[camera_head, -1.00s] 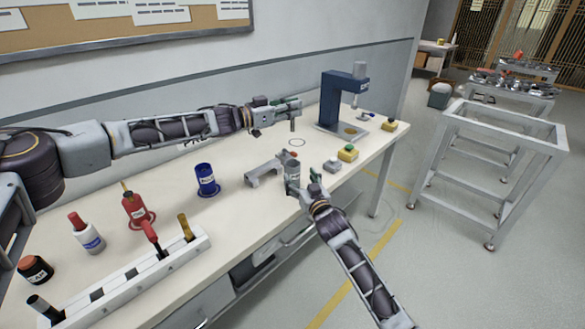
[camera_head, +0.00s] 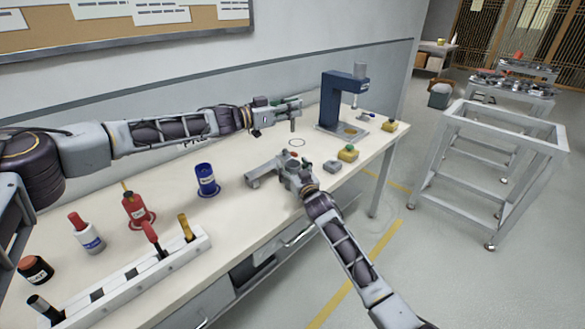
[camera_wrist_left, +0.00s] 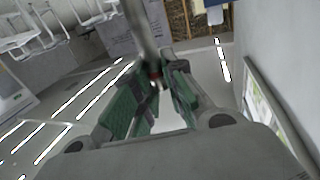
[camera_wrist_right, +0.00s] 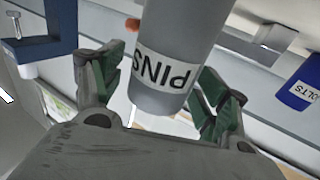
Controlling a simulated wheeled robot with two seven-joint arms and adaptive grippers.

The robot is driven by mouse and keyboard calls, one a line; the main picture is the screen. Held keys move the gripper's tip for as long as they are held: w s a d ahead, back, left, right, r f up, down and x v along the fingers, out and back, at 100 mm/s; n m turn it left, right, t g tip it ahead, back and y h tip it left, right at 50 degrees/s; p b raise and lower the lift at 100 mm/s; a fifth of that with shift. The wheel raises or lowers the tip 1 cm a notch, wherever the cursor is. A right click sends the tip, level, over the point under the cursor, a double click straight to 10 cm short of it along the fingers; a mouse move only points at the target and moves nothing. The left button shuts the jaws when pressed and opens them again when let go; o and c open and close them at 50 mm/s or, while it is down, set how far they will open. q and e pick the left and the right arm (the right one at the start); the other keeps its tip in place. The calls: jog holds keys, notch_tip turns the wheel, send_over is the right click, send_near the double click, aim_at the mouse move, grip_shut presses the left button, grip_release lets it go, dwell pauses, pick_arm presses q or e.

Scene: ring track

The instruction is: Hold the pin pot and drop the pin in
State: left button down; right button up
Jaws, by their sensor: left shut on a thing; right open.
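The pin pot (camera_wrist_right: 178,52) is a grey cylinder labelled PINS. It stands between the two open green-padded fingers of my right gripper (camera_wrist_right: 165,90), with visible gaps beside the fingers. In the head view my right gripper (camera_head: 297,176) is low over the table and covers most of the pot. My left gripper (camera_head: 292,105) is shut on the pin (camera_head: 293,125), a thin grey rod that hangs down from its fingers, above the table beyond the pot. The pin also shows in the left wrist view (camera_wrist_left: 142,35), blurred, between the green fingers.
A grey bracket (camera_head: 263,173) lies just left of the pot. A blue pot labelled BOLTS (camera_head: 206,179) stands further left. A blue press (camera_head: 338,100), a yellow block (camera_head: 347,153) and a grey block (camera_head: 332,166) are to the right. The table's front edge is close to my right arm.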

jog(key=shift+w+a, duration=0.1)
jog(key=shift+w, duration=0.1)
jog(key=c, duration=1.1)
dwell(0.4)
